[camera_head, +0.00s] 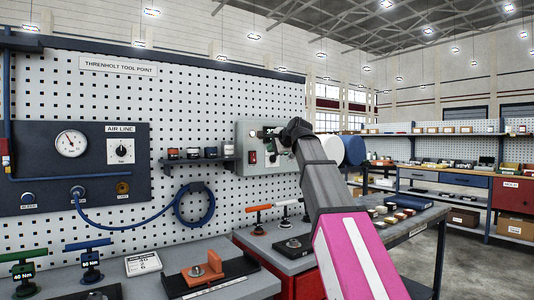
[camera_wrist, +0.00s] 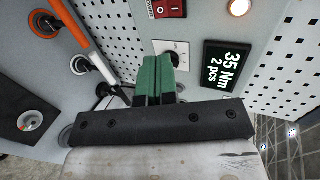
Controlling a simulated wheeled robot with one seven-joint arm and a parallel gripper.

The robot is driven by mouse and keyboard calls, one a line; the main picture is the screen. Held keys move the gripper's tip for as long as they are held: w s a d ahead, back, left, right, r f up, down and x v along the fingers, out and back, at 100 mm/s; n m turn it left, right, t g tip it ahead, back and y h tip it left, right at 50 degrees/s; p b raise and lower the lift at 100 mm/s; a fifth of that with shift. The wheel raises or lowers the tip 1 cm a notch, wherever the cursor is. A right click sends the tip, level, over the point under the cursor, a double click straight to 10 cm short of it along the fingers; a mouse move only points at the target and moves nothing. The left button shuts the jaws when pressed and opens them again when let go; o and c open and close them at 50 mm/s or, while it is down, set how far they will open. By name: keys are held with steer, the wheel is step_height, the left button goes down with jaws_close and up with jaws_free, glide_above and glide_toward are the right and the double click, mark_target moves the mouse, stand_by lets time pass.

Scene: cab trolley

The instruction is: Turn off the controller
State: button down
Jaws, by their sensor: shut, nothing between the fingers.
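The controller (camera_head: 246,140) is a light grey box on the pegboard in the head view, partly hidden by my gripper (camera_head: 278,133). Its red rocker switch (camera_head: 252,157) shows at the lower left of its face. In the wrist view the red switch (camera_wrist: 168,8) is at the top edge, beside a lit round lamp (camera_wrist: 239,7). A black display (camera_wrist: 227,65) reads "35 Nm 2 pcs". A white plate (camera_wrist: 182,47) with a dark knob is just behind my green fingertips (camera_wrist: 158,62), which are shut together and empty. I cannot tell whether they touch the knob.
Orange-handled (camera_head: 258,208) and white-handled tools stand on the bench below the controller. A small shelf (camera_head: 198,160) with jars and a coiled blue hose (camera_head: 194,205) are to the left. A trolley top with small parts (camera_head: 398,215) is on the right.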

mark_target(254, 156)
steer(key=x, duration=1.2)
steer(key=shift+w+a, duration=0.15)
steer(key=shift+f, duration=0.1)
steer(key=shift+w+a+f, duration=0.15)
steer(key=shift+w+a, duration=0.05)
steer(key=shift+w+r+t+y, duration=0.1)
steer(key=shift+r+t+y, duration=0.2)
steer(key=shift+r, duration=0.65)
